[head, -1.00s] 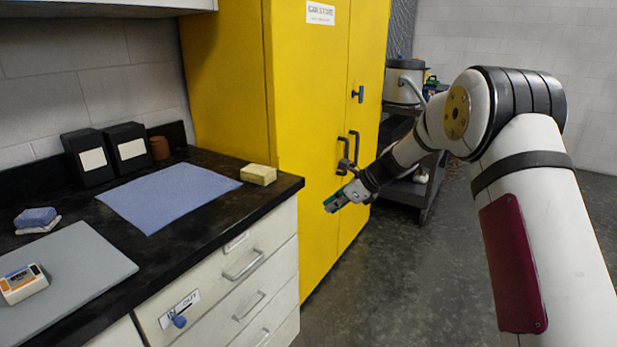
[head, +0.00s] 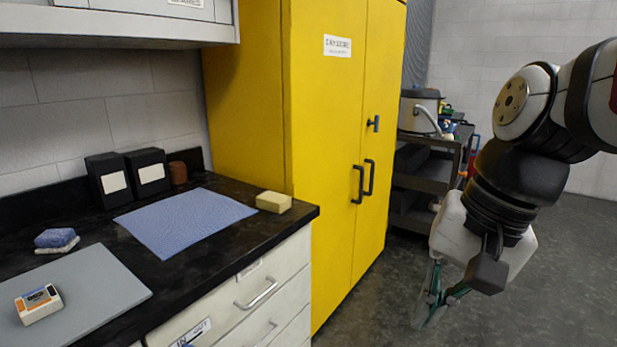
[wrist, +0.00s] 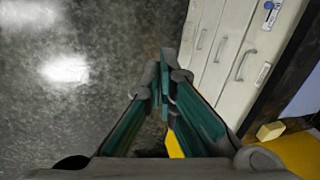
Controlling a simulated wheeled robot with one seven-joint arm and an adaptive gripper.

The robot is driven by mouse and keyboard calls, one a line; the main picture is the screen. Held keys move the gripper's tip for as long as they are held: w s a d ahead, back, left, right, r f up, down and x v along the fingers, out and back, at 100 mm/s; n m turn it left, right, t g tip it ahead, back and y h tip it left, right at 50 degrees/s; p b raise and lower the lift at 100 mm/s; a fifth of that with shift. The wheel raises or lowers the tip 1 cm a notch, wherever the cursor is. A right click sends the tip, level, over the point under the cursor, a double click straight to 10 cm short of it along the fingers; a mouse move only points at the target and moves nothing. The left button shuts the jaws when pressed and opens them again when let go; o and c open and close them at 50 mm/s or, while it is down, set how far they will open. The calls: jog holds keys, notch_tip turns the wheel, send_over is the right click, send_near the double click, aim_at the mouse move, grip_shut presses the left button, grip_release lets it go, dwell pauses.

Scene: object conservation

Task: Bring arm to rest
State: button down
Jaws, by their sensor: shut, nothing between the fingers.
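My gripper (head: 432,305) hangs low at the right of the head view, pointing down over the floor in front of the yellow cabinet. In the wrist view, its teal fingers (wrist: 162,85) meet at the tips with nothing between them. My arm is folded, with the wrist below the elbow. The gripper is clear of the counter and the cabinet.
The black counter (head: 75,305) at left holds a blue cloth (head: 185,222), a yellow sponge (head: 273,202), a grey mat (head: 100,295) and two black boxes. The yellow cabinet (head: 330,150) is closed. A dark cart (head: 420,165) stands behind. Grey floor (wrist: 70,90) is free below the gripper.

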jog(key=s+d+f+n+h, duration=0.1)
jog(key=s+d+f+n, duration=0.15)
jog(key=s, duration=0.45)
jog(key=s+d+f+n+h, duration=0.1)
jog(key=s+d+n+h, duration=0.15)
jog(key=s, duration=0.45)
notch_tip(320, 180, up, 17)
jog(key=t+p, duration=0.2)
jog(key=p, duration=1.4)
jog(key=shift+s+t+y, duration=0.25)
jog(key=shift+t+y, duration=0.05)
jog(key=shift+y, duration=0.15)
jog(key=shift+a, duration=0.1)
